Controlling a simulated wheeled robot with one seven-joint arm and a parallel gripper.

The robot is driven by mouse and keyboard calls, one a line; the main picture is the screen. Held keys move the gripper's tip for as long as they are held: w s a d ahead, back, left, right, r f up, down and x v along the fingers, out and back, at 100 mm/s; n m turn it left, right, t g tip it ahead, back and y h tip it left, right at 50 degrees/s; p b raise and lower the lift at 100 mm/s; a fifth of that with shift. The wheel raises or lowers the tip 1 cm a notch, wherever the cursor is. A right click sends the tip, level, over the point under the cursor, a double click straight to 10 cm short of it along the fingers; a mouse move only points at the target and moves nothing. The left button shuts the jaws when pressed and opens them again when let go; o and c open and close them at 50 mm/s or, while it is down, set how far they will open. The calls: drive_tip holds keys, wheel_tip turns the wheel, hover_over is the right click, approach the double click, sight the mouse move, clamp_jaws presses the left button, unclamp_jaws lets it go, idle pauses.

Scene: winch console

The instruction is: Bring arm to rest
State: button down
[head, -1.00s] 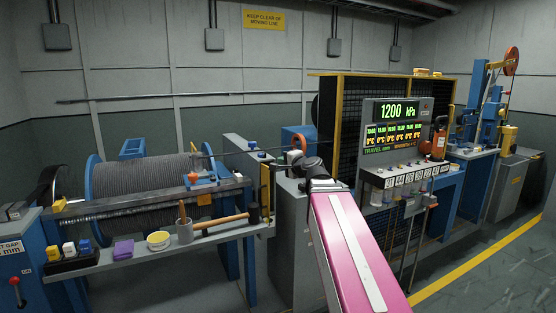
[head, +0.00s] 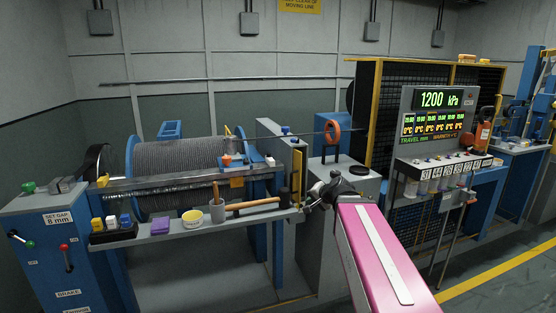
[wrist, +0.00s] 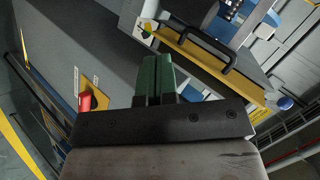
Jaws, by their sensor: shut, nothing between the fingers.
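My gripper shows in the wrist view (wrist: 158,80) with its two green fingers together and nothing between them. In the head view my pink arm reaches up from the bottom, and its dark wrist end is near the right end of the tool shelf (head: 180,232), in front of the grey cabinet. The fingers themselves are hard to make out in the head view. In the wrist view a grey cabinet with a yellow edge and a black handle (wrist: 232,56) lies beyond the fingers. A red knob (wrist: 86,101) is to their left.
The winch drum (head: 185,160) stands behind the shelf. The gauge console (head: 437,115) reads 1200 kPa at right. Open floor lies at lower right.

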drive_tip(key=s+d+f+n+g+h, duration=0.2)
drive_tip(key=s+f, duration=0.5)
drive_tip(key=f, duration=0.4)
drive_tip(key=s+d+f+n+g+h, duration=0.3)
drive_tip(key=s+f+g, duration=0.4)
drive_tip(key=f, duration=0.5)
drive_tip(key=shift+s+n+h, duration=0.3)
drive_tip(key=shift+n+h, duration=0.2)
drive_tip(key=shift+n, duration=0.1)
drive_tip(key=shift+f, duration=0.1)
